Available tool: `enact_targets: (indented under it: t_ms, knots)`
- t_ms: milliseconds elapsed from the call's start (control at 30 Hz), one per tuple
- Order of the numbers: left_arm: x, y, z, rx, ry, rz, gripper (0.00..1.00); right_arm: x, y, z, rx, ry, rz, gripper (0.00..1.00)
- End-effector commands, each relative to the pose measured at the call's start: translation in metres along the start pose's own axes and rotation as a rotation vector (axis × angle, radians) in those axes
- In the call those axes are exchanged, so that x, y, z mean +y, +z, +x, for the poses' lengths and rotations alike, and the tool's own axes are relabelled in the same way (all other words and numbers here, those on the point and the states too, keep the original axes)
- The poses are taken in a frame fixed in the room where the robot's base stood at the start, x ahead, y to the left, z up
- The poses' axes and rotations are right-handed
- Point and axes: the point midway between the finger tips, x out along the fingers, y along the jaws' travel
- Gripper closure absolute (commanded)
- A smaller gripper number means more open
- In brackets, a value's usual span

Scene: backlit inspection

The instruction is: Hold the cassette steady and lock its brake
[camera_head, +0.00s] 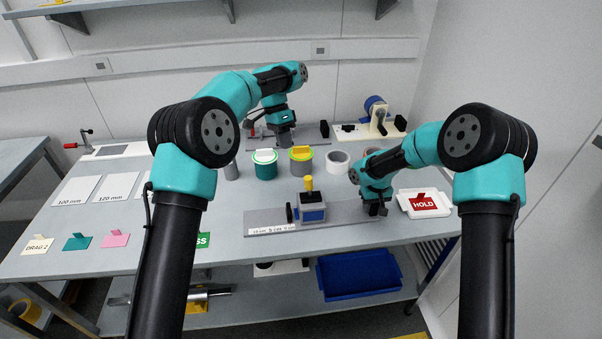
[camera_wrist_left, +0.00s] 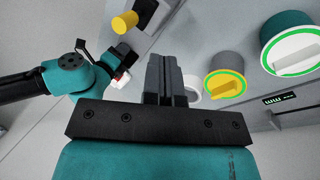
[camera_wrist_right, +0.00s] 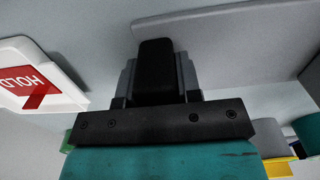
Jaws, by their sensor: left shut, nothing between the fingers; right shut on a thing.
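The cassette (camera_head: 312,212) is a small blue and grey block with a dark top, standing on a long grey plate (camera_head: 262,216). A yellow knob (camera_head: 309,184) stands upright on it, and a black disc (camera_head: 290,212) is at its left side. The yellow knob also shows in the left wrist view (camera_wrist_left: 124,22). My right gripper (camera_head: 376,211) is low at the plate's right end, to the right of the cassette, shut on a black block (camera_wrist_right: 155,70). My left gripper (camera_head: 285,140) is behind the cassette, toward the back of the table, shut and empty.
Behind the cassette stand a teal pot (camera_head: 265,170), a grey pot with a yellow lid (camera_head: 301,165) and a white ring (camera_head: 338,161). A white tray with a red HOLD card (camera_head: 425,204) lies right of my right gripper. Coloured cards lie at the front left.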

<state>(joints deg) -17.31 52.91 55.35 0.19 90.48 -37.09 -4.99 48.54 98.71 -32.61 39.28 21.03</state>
Motion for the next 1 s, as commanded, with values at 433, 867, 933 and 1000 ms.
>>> enact_targets:
  t_ms: [433, 867, 933, 1000]
  knots:
    - [-0.009, 0.002, -0.007, 0.079, -0.003, 0.028, 1.0, 0.0, 0.001, 0.002, -0.004, -0.001, 0.001, 0.97]
    - [-0.009, -0.001, 0.033, 0.074, -0.001, 0.027, 1.0, 0.0, 0.001, 0.002, -0.004, -0.001, 0.001, 0.97]
    - [-0.009, -0.002, 0.045, 0.074, -0.001, 0.027, 1.0, 0.0, 0.001, 0.002, -0.004, -0.001, 0.001, 0.97]
    - [-0.009, -0.003, 0.057, 0.074, -0.001, 0.027, 1.0, 0.0, 0.001, 0.002, -0.004, -0.001, 0.001, 0.97]
